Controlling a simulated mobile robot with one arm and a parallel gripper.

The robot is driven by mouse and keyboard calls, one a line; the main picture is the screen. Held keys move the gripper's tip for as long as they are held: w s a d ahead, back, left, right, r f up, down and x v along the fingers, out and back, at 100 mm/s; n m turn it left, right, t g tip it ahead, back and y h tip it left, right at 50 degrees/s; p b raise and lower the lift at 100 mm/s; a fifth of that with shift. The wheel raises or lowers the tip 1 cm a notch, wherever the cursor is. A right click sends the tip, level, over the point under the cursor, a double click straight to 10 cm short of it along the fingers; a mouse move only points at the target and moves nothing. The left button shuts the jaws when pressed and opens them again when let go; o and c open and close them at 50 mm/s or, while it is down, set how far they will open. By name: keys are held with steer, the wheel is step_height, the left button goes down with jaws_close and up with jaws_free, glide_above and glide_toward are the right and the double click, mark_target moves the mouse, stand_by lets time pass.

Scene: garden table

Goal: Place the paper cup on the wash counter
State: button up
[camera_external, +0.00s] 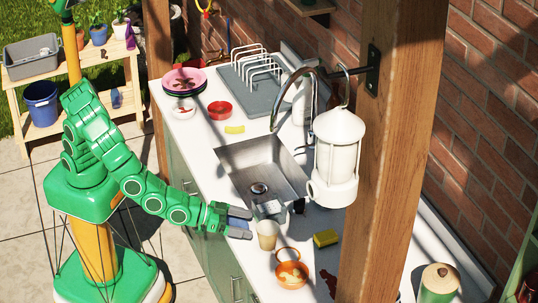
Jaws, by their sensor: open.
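A tan paper cup (267,236) stands upright on the white wash counter (205,137), near its front edge and just in front of the sink. My gripper (240,223) is open at the counter's front edge, with its fingers just left of the cup. The cup is not between the fingers as far as I can see; whether a fingertip touches it I cannot tell.
The steel sink (240,160) with its curved tap lies behind my gripper. An orange bowl (292,275) and a yellow sponge (326,238) are close to the cup. A white lantern (336,160) hangs from the wooden post (385,150). A dish rack (262,80) stands at the back.

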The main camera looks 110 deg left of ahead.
steer(key=shift+v, duration=2.1)
steer(key=s+a+r+m+g+h, duration=0.1)
steer(key=s+a+r+g, duration=0.2)
steer(key=s, duration=1.3)
steer(key=s+a+r+m+g+h, duration=0.2)
steer(key=s+a+g, duration=0.3)
steer(key=s, duration=1.1)
steer(key=s+a+r+m+g+h, duration=0.2)
steer(key=s+a+g, duration=0.3)
steer(key=s, duration=1.1)
steer(key=shift+s+r+g, duration=0.25)
steer(key=shift+r+g, duration=0.55)
steer(key=shift+g, duration=0.4)
